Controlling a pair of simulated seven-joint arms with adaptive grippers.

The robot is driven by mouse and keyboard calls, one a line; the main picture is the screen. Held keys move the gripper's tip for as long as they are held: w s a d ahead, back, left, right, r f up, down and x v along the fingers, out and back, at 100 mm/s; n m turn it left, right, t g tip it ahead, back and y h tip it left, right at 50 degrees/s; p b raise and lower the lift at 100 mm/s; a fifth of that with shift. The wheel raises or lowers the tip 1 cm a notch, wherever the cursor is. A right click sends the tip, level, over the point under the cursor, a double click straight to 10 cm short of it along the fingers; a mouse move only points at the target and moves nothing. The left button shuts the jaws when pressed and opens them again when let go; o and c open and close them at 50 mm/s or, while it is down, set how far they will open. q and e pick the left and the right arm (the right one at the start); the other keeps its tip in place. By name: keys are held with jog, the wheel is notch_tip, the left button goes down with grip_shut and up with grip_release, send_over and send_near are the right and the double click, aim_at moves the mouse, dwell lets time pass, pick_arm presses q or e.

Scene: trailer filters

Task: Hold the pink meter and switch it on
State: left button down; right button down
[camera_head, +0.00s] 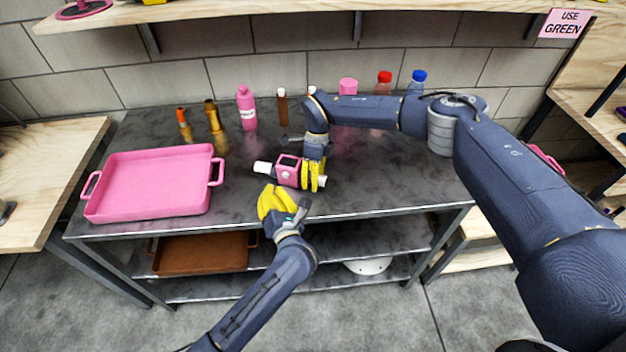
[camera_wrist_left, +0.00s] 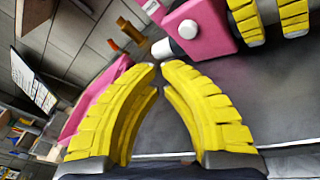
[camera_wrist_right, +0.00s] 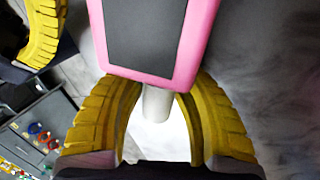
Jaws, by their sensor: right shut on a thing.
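The pink meter (camera_head: 288,171) has a dark screen, a round white knob and white ends, and is held just above or on the dark steel table. My right gripper (camera_head: 314,175) is shut around its right end; in the right wrist view the fingers (camera_wrist_right: 160,105) flank a white stub below the meter's pink body (camera_wrist_right: 150,75). My left gripper (camera_head: 272,200) is just in front of the meter, apart from it. In the left wrist view its fingertips (camera_wrist_left: 160,66) come together with nothing between them, below the meter's white knob (camera_wrist_left: 188,29).
A pink tray (camera_head: 150,185) lies on the table's left. Along the back stand a pink bottle (camera_head: 246,108), a brown bottle (camera_head: 283,106), gold-coloured bottles (camera_head: 213,117) and red-capped (camera_head: 384,82) and blue-capped (camera_head: 417,82) bottles. A brown tray (camera_head: 200,253) is on the shelf below.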

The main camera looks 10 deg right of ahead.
pick_arm(q)
jog(key=shift+w+d, duration=0.3)
jog(key=shift+w, duration=0.4)
jog(key=shift+w+d, duration=0.3)
jog(key=shift+w, duration=0.35)
jog(key=shift+w+d, duration=0.1)
jog(key=shift+w, duration=0.15)
dwell(0.6)
jog(key=shift+w, duration=0.2)
jog(key=shift+w+d+r, duration=0.1)
jog(key=shift+w+d, duration=0.05)
jog(key=shift+w, duration=0.05)
dwell(0.6)
jog(key=shift+s, duration=0.1)
jog(key=shift+s+a, duration=0.25)
jog(key=shift+s, duration=0.3)
jog(key=shift+s+a, duration=0.4)
jog(key=shift+s, duration=0.5)
jog(key=shift+s+a, duration=0.4)
jog(key=shift+s, duration=0.55)
jog(key=shift+s+a, duration=0.4)
jog(key=shift+s, duration=0.5)
